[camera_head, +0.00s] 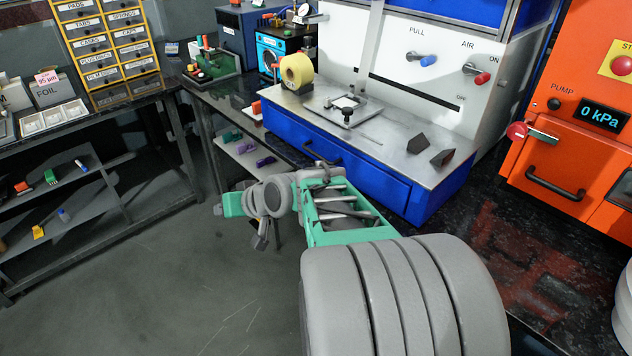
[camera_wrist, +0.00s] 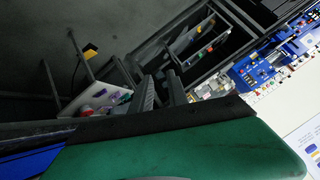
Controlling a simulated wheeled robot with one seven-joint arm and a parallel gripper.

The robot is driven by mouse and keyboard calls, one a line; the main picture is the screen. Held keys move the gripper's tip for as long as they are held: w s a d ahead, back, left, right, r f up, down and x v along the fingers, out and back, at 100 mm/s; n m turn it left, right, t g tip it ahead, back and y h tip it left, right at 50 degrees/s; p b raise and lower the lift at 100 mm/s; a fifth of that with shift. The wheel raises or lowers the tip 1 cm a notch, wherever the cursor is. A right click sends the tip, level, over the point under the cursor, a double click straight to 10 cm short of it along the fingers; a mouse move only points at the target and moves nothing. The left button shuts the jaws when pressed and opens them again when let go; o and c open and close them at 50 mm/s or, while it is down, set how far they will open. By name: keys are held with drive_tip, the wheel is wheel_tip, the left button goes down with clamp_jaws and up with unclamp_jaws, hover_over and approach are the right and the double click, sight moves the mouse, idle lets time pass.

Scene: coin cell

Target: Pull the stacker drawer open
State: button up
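The stacker is a blue cabinet with a bare metal top, and its blue drawer front (camera_head: 364,186) faces me in the head view. A dark handle (camera_head: 320,156) shows at the front, just above my arm. My arm covers part of the front, so I cannot tell whether the drawer is fully shut. My gripper (camera_head: 261,236) hangs left of the drawer front, apart from the handle. In the wrist view my gripper (camera_wrist: 162,88) shows two dark fingers with a narrow empty gap. The handle is not clear in that view.
A yellow tape roll (camera_head: 297,70) and a small plate fixture (camera_head: 336,110) stand on the metal top. An orange pump cabinet (camera_head: 575,150) is at right. Shelving (camera_head: 60,190) is at left. The floor (camera_head: 190,270) in front is clear.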

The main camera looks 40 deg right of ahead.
drive_tip(key=w+d+f+m+t+h+b, duration=0.1)
drive_tip(key=w+d+f+m+t+b, duration=0.15)
drive_tip(key=d+f+t+b, duration=0.4)
drive_tip(key=m+t+h+b, duration=0.3)
drive_tip(key=m+h+b, duration=0.1)
drive_tip(key=m+h, duration=0.4)
approach(316, 153)
drive_tip(key=w+m, duration=0.1)
drive_tip(key=w, duration=0.1)
drive_tip(key=shift+m, duration=0.25)
drive_tip(key=x, duration=0.8)
drive_tip(key=shift+d+f, duration=0.1)
drive_tip(key=shift+d, duration=0.3)
drive_tip(key=shift+c, duration=0.4)
clamp_jaws()
